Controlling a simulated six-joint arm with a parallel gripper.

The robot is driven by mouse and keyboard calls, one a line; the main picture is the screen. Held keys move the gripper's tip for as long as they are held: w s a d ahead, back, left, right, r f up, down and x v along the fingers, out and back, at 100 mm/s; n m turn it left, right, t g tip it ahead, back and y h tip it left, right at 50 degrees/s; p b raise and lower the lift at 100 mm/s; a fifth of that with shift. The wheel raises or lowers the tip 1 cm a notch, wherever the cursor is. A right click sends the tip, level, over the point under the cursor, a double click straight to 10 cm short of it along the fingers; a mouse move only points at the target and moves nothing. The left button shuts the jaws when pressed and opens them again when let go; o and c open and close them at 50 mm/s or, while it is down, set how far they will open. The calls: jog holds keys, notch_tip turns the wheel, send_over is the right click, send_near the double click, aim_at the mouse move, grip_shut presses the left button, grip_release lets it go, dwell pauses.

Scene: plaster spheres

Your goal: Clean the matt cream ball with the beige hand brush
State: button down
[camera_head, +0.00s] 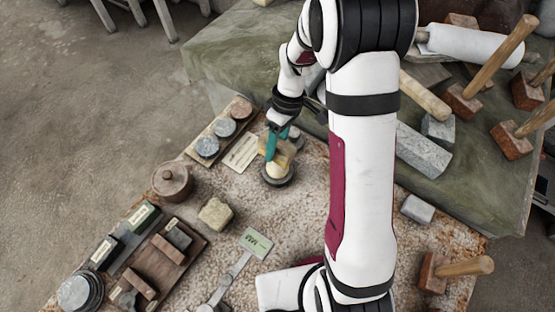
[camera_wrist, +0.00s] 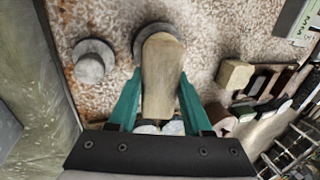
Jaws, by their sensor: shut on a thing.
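My gripper (camera_head: 277,141), with teal fingers, is shut on the beige hand brush (camera_head: 287,153). In the wrist view the brush (camera_wrist: 160,78) stands out between the two fingers, its body pointing away from the palm. The matt cream ball (camera_head: 274,171) sits on a dark round stand (camera_head: 279,182), just below the brush in the head view. Brush and ball overlap there, and I cannot tell whether they touch. In the wrist view the brush hides the ball; only the rim of the stand (camera_wrist: 141,36) shows behind it.
A grey round piece (camera_wrist: 90,68) stands close beside the stand. A board with several round discs (camera_head: 225,128), a lidded brown pot (camera_head: 172,181) and a cream block (camera_head: 215,213) lie to the left. Mallets (camera_head: 463,102) crowd the right. Speckled tabletop in front of the stand is clear.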

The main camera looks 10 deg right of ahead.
aim_at(291, 150)
jog(key=shift+w+a, duration=0.25)
jog(key=shift+a, duration=0.05)
jog(key=shift+s+d, duration=1.6)
jog(key=shift+w+a, duration=1.6)
jog(key=shift+d, duration=0.1)
jog(key=shift+s+d+r, duration=0.65)
jog(key=shift+d+r, duration=0.05)
jog(key=shift+d, duration=0.15)
